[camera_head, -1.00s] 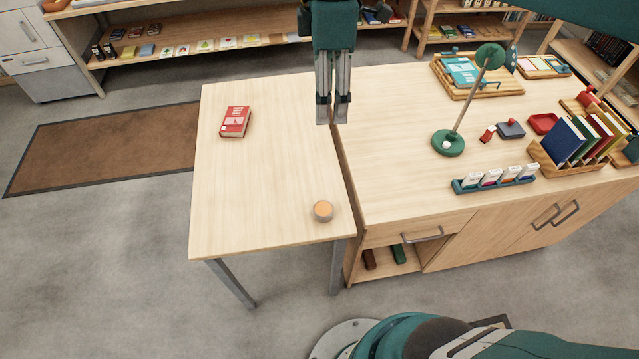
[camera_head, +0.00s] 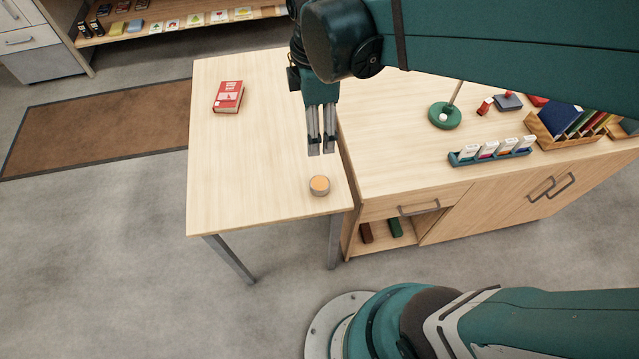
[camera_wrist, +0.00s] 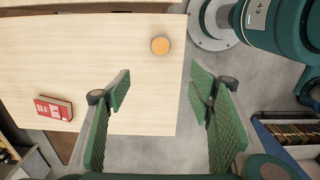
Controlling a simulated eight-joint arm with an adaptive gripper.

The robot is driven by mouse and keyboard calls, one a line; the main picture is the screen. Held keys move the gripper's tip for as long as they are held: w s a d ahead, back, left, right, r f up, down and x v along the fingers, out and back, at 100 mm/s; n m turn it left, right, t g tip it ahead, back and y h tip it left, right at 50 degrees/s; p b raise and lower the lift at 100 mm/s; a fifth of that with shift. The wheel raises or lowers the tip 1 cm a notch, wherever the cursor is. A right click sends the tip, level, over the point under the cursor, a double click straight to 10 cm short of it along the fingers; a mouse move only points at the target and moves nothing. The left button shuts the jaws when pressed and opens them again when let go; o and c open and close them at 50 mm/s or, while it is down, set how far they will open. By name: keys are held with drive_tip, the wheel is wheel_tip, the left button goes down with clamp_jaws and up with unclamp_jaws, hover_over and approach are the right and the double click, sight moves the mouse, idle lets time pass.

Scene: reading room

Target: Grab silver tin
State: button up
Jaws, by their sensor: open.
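The silver tin (camera_head: 319,186) is a small round tin with an orange top. It stands on the pale wooden side table (camera_head: 240,190), close to the table's right front corner. It also shows in the wrist view (camera_wrist: 160,45), near the table edge and ahead of the fingers. My gripper (camera_head: 321,152) is above the table's right side, a little behind the tin in the head view, fingers pointing down. In the wrist view my gripper (camera_wrist: 158,90) has its two green fingers wide apart with nothing between them. It is apart from the tin.
A red book (camera_head: 228,97) lies toward the back of the side table. To the right stands a wooden cabinet (camera_head: 390,185) carrying a green lamp base (camera_head: 445,115), a card rack (camera_head: 492,151) and a book holder (camera_head: 560,139). The side table's middle is clear.

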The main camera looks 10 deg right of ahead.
hover_over(319, 183)
drive_tip(key=f, duration=1.7)
drive_tip(key=shift+s+a+f, duration=0.1)
drive_tip(key=shift+s+a, duration=0.05)
drive_tip(key=shift+a, duration=0.1)
drive_tip(key=shift+f+b, duration=0.35)
drive_tip(key=shift+f, duration=0.95)
drive_tip(key=shift+f, duration=0.1)
drive_tip(key=shift+d+f+b, duration=0.15)
drive_tip(key=shift+f+b, duration=0.25)
drive_tip(key=shift+f, duration=0.85)
drive_tip(key=shift+d+f+b, duration=0.1)
drive_tip(key=shift+f+b, duration=0.3)
drive_tip(key=shift+f, duration=0.85)
drive_tip(key=shift+c, duration=0.7)
drive_tip(key=c, duration=0.9)
